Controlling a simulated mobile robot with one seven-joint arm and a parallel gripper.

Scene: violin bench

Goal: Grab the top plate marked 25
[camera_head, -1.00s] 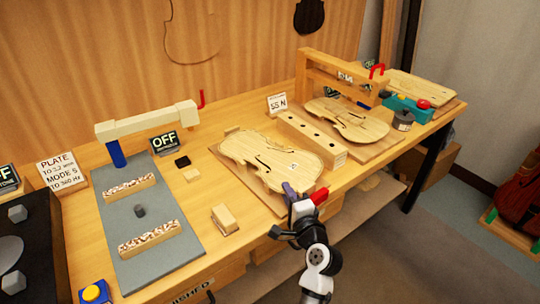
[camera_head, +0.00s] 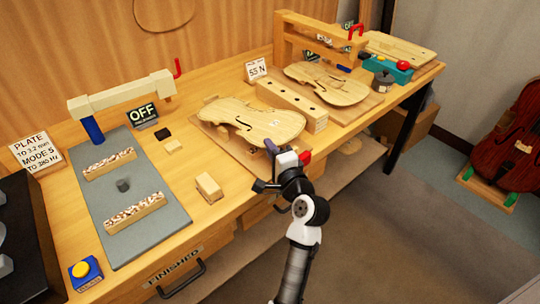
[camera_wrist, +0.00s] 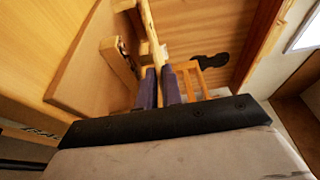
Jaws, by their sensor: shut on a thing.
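A pale violin plate with f-holes (camera_head: 248,119) is over a wooden board (camera_head: 228,146) at the middle of the bench. It appears raised a little off the board. I cannot read a 25 on it now. My gripper (camera_head: 283,152) is at the plate's near right edge, its fingers shut on that edge. In the wrist view the plate (camera_wrist: 153,42) shows edge-on as a thin strip between the two purple fingers (camera_wrist: 160,88) of my gripper.
A small wooden block (camera_head: 209,187) and a grey fixture board (camera_head: 130,190) are to the left. The floor in front is clear.

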